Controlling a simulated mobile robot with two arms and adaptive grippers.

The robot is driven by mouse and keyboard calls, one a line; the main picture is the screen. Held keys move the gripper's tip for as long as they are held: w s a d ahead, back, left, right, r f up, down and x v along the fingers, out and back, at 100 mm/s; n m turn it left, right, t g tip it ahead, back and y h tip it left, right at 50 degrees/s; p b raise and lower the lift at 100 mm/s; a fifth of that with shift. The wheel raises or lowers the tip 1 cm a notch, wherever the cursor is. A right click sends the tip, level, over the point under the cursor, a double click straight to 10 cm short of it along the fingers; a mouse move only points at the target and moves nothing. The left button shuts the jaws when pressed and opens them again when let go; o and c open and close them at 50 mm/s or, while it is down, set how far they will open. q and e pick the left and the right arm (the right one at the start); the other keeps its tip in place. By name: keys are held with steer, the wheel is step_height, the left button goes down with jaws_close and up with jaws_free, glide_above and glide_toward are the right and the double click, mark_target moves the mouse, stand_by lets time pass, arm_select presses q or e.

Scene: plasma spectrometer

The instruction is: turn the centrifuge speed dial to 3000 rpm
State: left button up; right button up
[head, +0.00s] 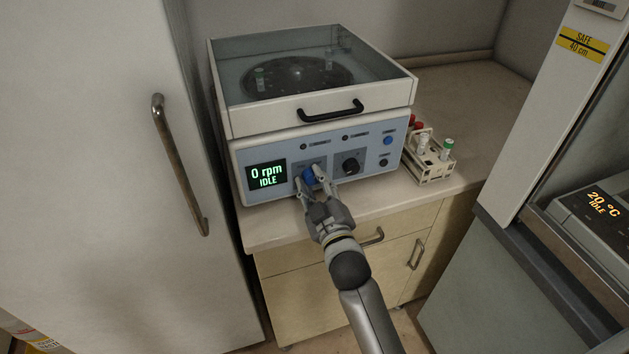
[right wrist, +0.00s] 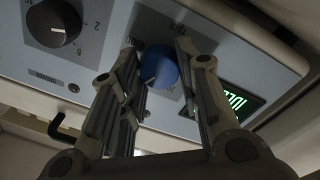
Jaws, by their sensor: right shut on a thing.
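The centrifuge (head: 300,110) stands on the counter with its clear lid down. Its display (head: 267,175) reads 0 rpm, IDLE. The blue dial (head: 309,175) sits on the front panel, right of the display. A black dial (head: 351,164) is to its right. My right gripper (head: 313,180) is at the blue dial, its fingers on either side and shut on it. In the right wrist view the blue dial (right wrist: 159,66) shows between the two fingers, with a pale pointer line; the scale around it is partly hidden by the fingers. My left gripper is not in view.
A tube rack (head: 431,165) with several capped tubes stands right of the centrifuge on the counter (head: 480,95). A tall white door with a handle (head: 180,165) is at the left. A device reading 20 °C (head: 600,210) is at the right.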

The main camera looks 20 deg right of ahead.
steer(key=shift+m, duration=0.6)
steer(key=o, duration=1)
steer(key=shift+o, duration=0.2)
steer(key=s, duration=1.2)
steer(key=shift+f, duration=0.25)
